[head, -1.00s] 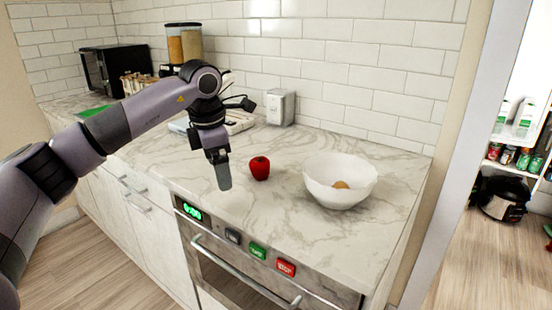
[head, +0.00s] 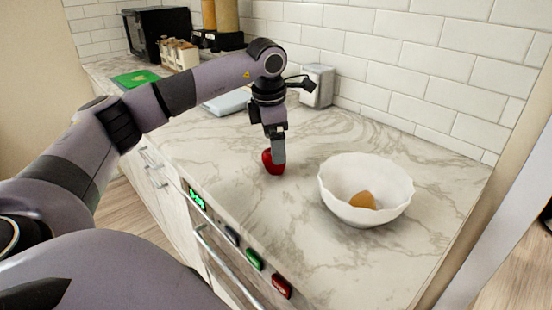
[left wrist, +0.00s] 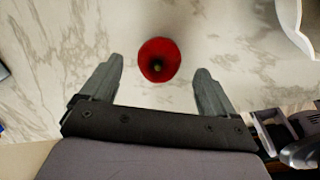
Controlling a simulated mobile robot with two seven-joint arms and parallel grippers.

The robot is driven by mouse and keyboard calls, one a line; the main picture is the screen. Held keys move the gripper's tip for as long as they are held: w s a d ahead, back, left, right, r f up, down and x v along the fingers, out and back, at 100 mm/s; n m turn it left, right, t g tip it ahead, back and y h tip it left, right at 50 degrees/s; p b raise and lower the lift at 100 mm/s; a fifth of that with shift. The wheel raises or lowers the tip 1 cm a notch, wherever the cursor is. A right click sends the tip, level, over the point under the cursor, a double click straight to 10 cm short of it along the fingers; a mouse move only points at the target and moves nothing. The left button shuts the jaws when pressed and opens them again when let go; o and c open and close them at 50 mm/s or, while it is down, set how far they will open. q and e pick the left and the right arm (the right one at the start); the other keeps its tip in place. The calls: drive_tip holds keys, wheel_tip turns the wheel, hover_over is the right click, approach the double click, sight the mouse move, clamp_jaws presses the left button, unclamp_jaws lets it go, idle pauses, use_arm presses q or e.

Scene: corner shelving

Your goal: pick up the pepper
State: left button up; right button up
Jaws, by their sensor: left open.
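The red pepper (head: 268,160) stands on the marble counter, partly hidden by my left gripper in the head view. In the left wrist view the pepper (left wrist: 159,60) is seen from above, slightly beyond the fingertips and between their lines. My left gripper (head: 278,158) points down close to the pepper. Its two fingers (left wrist: 160,66) are spread apart with nothing between them. I cannot tell whether a finger touches the pepper. My right gripper is not in view.
A white bowl (head: 338,197) holding a brown egg-like item (head: 362,200) stands right of the pepper. A metal toaster-like box (head: 317,86) stands by the wall. A green board (head: 135,78) and a black appliance (head: 158,33) are at the back left. The front counter is clear.

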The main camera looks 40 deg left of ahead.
use_arm(q)
drive_tip(key=f, duration=0.3)
drive_tip(key=shift+w+a+f, duration=0.2)
drive_tip(key=shift+w, duration=0.1)
drive_tip(key=shift+c, duration=0.3)
drive_tip(key=c, duration=1.1)
drive_tip(key=shift+r, duration=0.1)
